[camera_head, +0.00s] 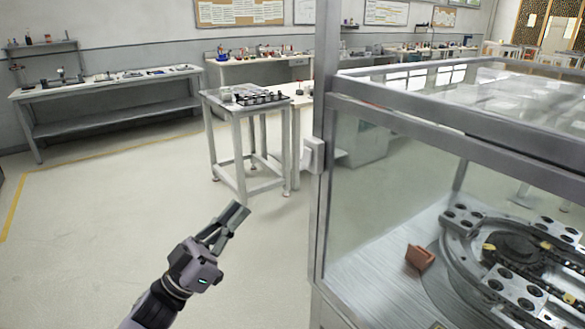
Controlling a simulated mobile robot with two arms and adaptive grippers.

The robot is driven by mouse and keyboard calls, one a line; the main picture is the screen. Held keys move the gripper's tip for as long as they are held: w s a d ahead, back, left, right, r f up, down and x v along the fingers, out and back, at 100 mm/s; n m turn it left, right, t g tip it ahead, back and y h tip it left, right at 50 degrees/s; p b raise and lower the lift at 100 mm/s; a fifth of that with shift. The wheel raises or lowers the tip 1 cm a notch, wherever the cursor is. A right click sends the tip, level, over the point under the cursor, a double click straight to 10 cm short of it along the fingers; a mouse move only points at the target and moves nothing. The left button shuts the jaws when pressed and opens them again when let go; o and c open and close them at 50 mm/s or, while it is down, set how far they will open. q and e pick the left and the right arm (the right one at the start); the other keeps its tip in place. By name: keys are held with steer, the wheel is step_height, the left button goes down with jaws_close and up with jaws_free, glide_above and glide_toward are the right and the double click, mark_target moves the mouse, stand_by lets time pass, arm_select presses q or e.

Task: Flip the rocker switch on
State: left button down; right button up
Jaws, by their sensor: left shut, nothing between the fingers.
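A small pale block (314,156) sits on the front corner post of the glass case; it may be the rocker switch, but its position, on or off, is too small to tell. My left gripper (237,212) is at the lower middle, left of the case, pointing up and right. Its fingers are shut with nothing between them. It is apart from the post and the pale block. My right gripper is not in view.
The glass case (324,80) fills the right side. Inside lie a ring track (451,255) and a brown block (420,257). A small table (242,104) stands behind my gripper, and a workbench (110,88) lines the left wall. The floor at left is clear.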

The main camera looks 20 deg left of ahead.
arm_select(q)
steer(key=p, duration=0.3)
glide_toward(308, 151)
step_height(308, 151, up, 4)
steer(key=w+d, duration=0.1)
steer(key=w+d+f, duration=0.1)
steer(key=w, duration=0.1)
steer(key=shift+d+p, duration=0.1)
steer(key=shift+p, duration=0.3)
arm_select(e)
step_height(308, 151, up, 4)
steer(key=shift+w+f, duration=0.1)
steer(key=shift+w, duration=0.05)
